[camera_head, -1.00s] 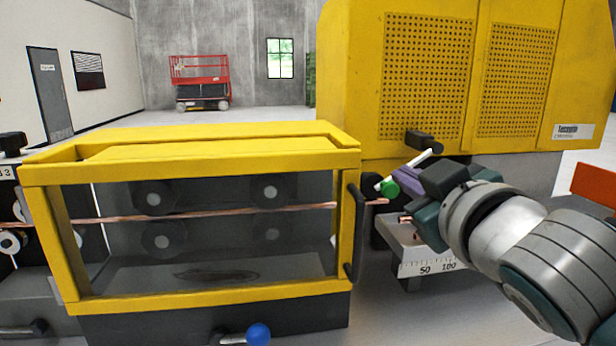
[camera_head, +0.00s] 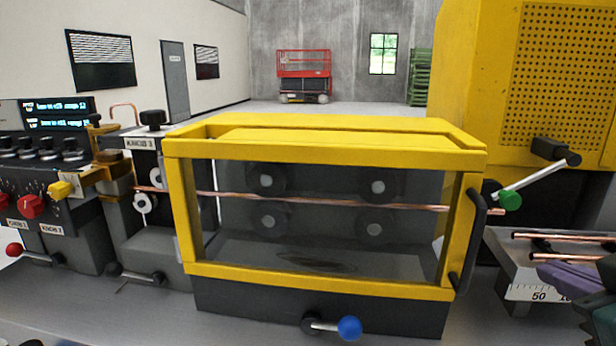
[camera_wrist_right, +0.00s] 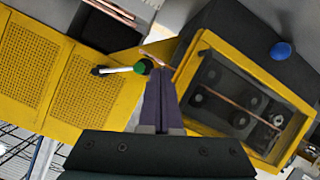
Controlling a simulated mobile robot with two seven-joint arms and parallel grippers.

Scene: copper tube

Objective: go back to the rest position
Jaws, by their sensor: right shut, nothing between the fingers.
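My right gripper (camera_head: 545,274) shows at the lower right edge of the head view, with only its purple fingers and part of its dark body in frame. In the right wrist view its purple fingers (camera_wrist_right: 160,96) are together with nothing between them. It is clear of the green-knobbed lever (camera_head: 510,199). A copper tube (camera_head: 320,202) runs through the yellow-framed glazed housing (camera_head: 325,287) and pokes out at its right side. My left gripper is not in view.
Copper tubes (camera_head: 565,237) lie by the graduated tray (camera_head: 520,292) near my right gripper. A blue-knobbed lever (camera_head: 349,328) sticks out below the housing. A control panel with red knobs (camera_head: 30,206) stands at the left. A yellow machine (camera_head: 480,80) rises behind on the right.

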